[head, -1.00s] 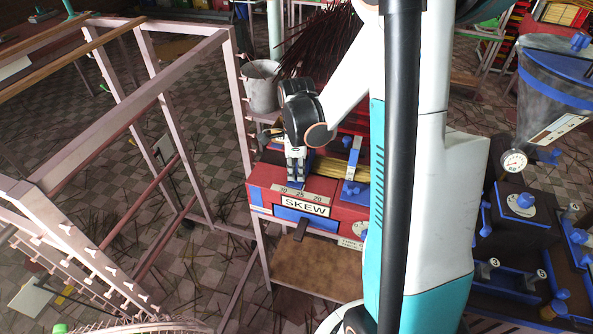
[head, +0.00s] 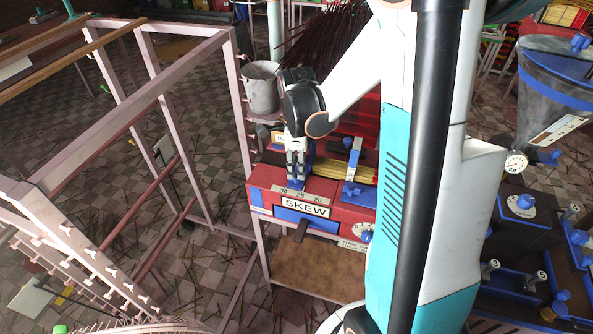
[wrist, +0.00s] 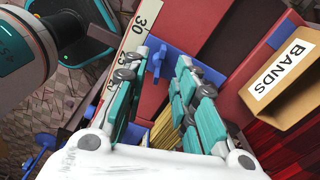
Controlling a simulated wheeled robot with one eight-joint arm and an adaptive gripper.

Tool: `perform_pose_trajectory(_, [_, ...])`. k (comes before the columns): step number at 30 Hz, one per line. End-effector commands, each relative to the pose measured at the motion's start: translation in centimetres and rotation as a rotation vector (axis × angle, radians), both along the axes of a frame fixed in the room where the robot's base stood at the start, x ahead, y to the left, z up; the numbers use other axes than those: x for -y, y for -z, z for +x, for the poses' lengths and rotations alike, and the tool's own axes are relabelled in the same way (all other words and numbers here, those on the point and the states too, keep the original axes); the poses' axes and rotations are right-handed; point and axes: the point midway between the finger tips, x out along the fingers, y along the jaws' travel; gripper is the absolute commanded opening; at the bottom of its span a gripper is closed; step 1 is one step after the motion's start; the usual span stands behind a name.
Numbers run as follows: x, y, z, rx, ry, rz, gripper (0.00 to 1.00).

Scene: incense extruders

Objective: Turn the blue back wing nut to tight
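My gripper (head: 296,178) points down over the left end of the red SKEW box (head: 263,197). In the wrist view my gripper (wrist: 161,56) is open, its two grey and teal fingers apart. A blue wing nut (wrist: 157,61) stands between the fingertips, beside the white number scale (wrist: 137,38); I cannot tell whether a finger touches it. In the head view the fingers mostly hide it. Other blue wing nuts show right of the gripper: one on the upright bracket (head: 347,142), one on the low plate (head: 352,188). No label shows which is the back one.
A cardboard BANDS box (wrist: 285,75) is close on the right in the wrist view. A grey bucket (head: 262,90) and a pink frame (head: 240,110) stand to the left. A hopper with a gauge (head: 515,163) is far right.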

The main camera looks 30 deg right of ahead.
Motion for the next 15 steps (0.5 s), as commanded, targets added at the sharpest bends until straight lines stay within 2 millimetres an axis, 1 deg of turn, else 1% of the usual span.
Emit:
perform_pose_trajectory(1, [0.0,-1.1,-0.1,0.000,0.000,0.000,0.26])
perform_pose_trajectory(3, [0.0,-2.5,-0.1,0.000,0.000,0.000,0.26])
perform_pose_trajectory(9, [0.0,-6.2,-0.1,0.000,0.000,0.000,0.26])
perform_pose_trajectory(12, [0.0,-7.6,0.0,0.000,0.000,0.000,0.26])
perform_pose_trajectory(15, [0.0,-8.6,0.0,0.000,0.000,0.000,0.26])
